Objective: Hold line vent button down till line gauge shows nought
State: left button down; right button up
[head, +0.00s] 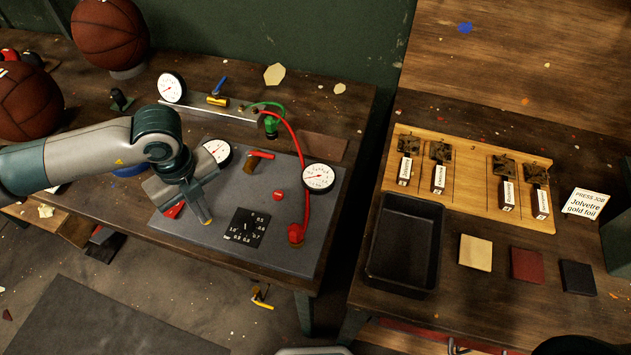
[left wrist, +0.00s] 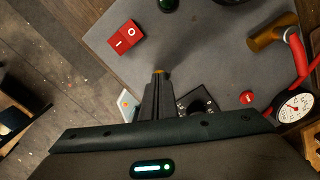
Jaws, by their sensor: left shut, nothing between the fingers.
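A grey panel (head: 262,262) on the left bench carries a small red round button (head: 278,195), also in the left wrist view (left wrist: 247,97). A white-faced gauge (head: 318,178) stands at its right edge, also in the left wrist view (left wrist: 295,106); its reading is too small to tell. Another gauge (head: 217,152) is partly behind my arm. I cannot tell which is the line gauge. My left gripper (head: 206,220) is shut and empty, pointing down at the panel's front left, apart from the red button. A brass-yellow spot (left wrist: 160,71) shows at its tips; whether it is a button is unclear.
A red rocker switch (left wrist: 126,37), a black numbered dial plate (head: 245,228), a red-handled valve (head: 260,156) and a red hose (head: 303,150) surround the gripper. A third gauge (head: 171,88) stands behind. The right bench holds a black tray (head: 405,278).

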pick_arm(q)
jog(key=shift+r, duration=0.1)
jog(key=shift+r+p, duration=1.3)
jog(key=shift+r, duration=1.65)
jog(key=shift+s, duration=0.1)
